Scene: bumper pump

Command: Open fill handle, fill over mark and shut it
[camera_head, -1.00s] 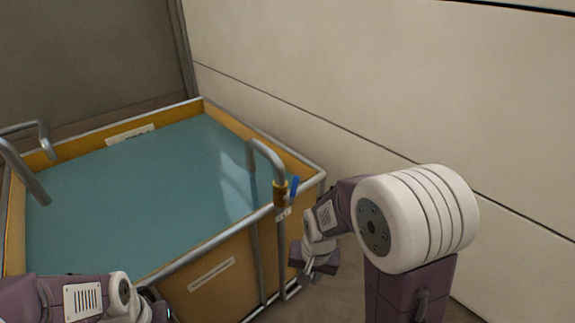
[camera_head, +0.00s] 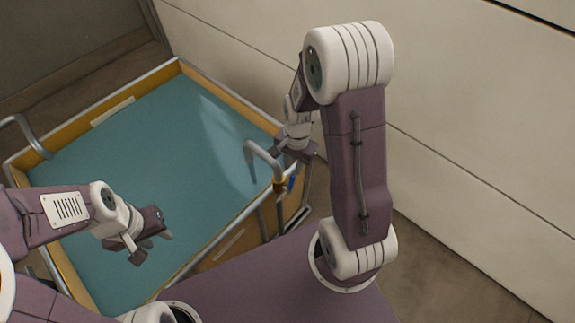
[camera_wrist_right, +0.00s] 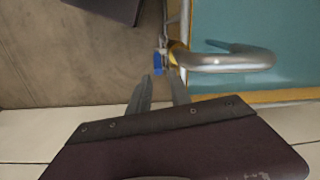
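A blue fill handle (camera_head: 291,184) sits on the brass-coloured valve (camera_head: 279,186) of a bent metal spout (camera_head: 262,153) at the tank's right front corner. The yellow tank (camera_head: 240,93) holds teal water (camera_head: 130,150); no stream shows from the spout. My right gripper (camera_head: 291,155) is just behind the valve. In the right wrist view its open fingers (camera_wrist_right: 161,76) point at the blue handle (camera_wrist_right: 158,63), which lies just past their tips, apparently not gripped. My left gripper (camera_head: 157,251) hangs open and empty over the water. I cannot make out the fill mark.
A second bent pipe (camera_head: 28,134) stands at the tank's left. Pale labels are on the far wall (camera_head: 112,111) and front wall (camera_head: 228,245). A cream panelled wall (camera_head: 470,130) runs along the right, with a strip of floor (camera_head: 430,255) before it.

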